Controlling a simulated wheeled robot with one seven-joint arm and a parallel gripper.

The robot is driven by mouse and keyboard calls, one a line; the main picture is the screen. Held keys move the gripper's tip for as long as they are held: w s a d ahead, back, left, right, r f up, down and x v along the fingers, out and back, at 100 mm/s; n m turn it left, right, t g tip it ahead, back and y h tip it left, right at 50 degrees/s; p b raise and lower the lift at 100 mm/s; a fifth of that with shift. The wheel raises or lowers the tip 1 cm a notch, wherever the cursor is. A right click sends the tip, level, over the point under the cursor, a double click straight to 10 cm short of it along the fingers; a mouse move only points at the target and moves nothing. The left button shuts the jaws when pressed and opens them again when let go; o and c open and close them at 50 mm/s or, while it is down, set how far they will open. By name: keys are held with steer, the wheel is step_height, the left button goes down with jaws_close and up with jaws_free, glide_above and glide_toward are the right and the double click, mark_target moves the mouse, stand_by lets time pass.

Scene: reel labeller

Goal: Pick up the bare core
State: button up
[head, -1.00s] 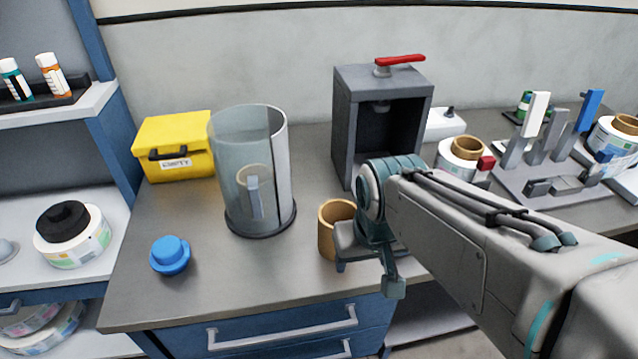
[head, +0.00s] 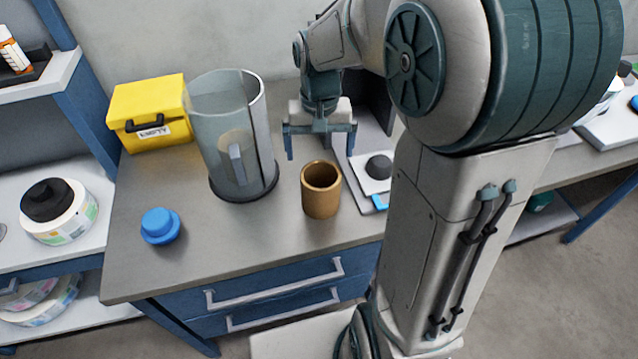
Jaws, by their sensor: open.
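The bare core (head: 321,196) is a brown, open-topped cardboard tube. It stands upright on the grey worktop in the head view, right of the clear cylinder and near the front edge. My gripper (head: 320,150) is open, with its fingers pointing down, and shows above and behind the core in the picture. Its fingers look apart from the core, and nothing is between them. The exact gap in height and depth is hard to judge.
A clear cylinder (head: 205,138) with a dark base stands just left of the core. A blue knobbed piece (head: 160,227) and a yellow box (head: 124,104) are farther left. A white plate with a black knob (head: 378,168) lies to the right. The worktop in front of the cylinder is clear.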

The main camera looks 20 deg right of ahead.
steer(key=p, duration=0.1)
glide_toward(321, 180)
steer(key=s+f, duration=0.2)
steer(key=f, duration=0.1)
steer(key=s+a+f, duration=0.1)
steer(key=f, duration=0.1)
steer(key=shift+s+a+f, duration=0.1)
steer(key=shift+s+f, duration=0.15)
steer(key=c, duration=0.9)
